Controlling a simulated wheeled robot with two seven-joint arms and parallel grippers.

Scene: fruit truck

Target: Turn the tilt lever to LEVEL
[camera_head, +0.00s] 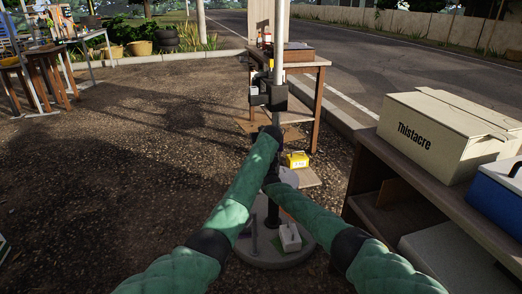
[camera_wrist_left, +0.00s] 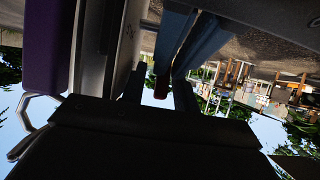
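A pale upright pole (camera_head: 279,48) stands at the centre of the head view, with a dark block (camera_head: 268,97) around its lower part. I cannot make out a lever or a LEVEL mark there. My left arm reaches up to just below this block; its gripper is not clear in the head view. In the left wrist view my left gripper (camera_wrist_left: 160,92) has its two dark fingers apart. A small dark red piece (camera_wrist_left: 161,87) shows between them; I cannot tell if it is touched. My right arm ends behind the left forearm, and its gripper is hidden.
A wooden table (camera_head: 312,64) stands behind the pole. A yellow box (camera_head: 296,160) sits low beside my arms. At right, a shelf unit (camera_head: 372,160) carries a cream Thistacre box (camera_head: 432,135) and a blue cooler (camera_head: 497,195). Gravel at left is open.

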